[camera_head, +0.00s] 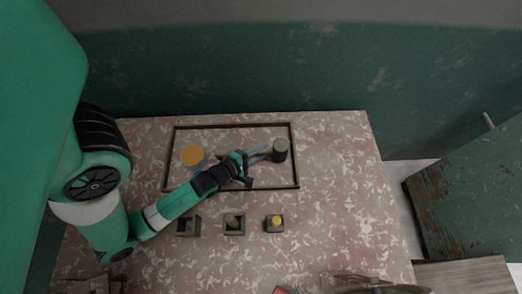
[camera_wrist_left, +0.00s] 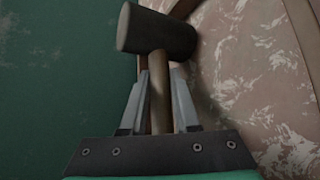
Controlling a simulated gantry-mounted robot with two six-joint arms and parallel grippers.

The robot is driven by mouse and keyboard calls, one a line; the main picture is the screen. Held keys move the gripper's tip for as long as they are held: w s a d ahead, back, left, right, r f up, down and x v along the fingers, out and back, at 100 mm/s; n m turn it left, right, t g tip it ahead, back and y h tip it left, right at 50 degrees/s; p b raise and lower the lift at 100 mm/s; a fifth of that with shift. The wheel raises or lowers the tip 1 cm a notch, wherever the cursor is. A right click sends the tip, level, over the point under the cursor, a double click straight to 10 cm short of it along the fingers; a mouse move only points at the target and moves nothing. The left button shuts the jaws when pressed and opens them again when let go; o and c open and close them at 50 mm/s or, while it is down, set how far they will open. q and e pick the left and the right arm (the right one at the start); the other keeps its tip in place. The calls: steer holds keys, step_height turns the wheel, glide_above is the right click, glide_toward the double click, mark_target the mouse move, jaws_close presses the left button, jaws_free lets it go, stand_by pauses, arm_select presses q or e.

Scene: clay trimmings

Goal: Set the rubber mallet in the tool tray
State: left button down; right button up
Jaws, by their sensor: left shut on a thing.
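The rubber mallet has a dark cylindrical head (camera_head: 280,150) and a brown wooden handle. My left gripper (camera_head: 260,154) is shut on the handle. In the left wrist view the handle (camera_wrist_left: 159,88) stands between the two fingers, with the mallet head (camera_wrist_left: 158,32) beyond their tips. A shallow rectangle with a thin dark rim (camera_head: 297,165), which looks like the tool tray, lies on the table. The mallet is over its right part in the head view. I cannot tell whether it touches the floor of the tray. My right gripper is not in view.
A round pot with an orange-yellow top (camera_head: 193,155) is in the left part of the rimmed area. Three small square holders (camera_head: 188,229) with things in them stand in front. Partly cut-off items (camera_head: 350,281) lie at the front edge. The table's right side (camera_head: 345,190) is clear.

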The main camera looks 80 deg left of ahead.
arm_select(q)
steer(key=shift+f+b, duration=0.35)
steer(key=shift+f, duration=0.1)
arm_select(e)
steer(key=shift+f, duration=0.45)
arm_select(q)
steer(key=c, duration=0.6)
jaws_free()
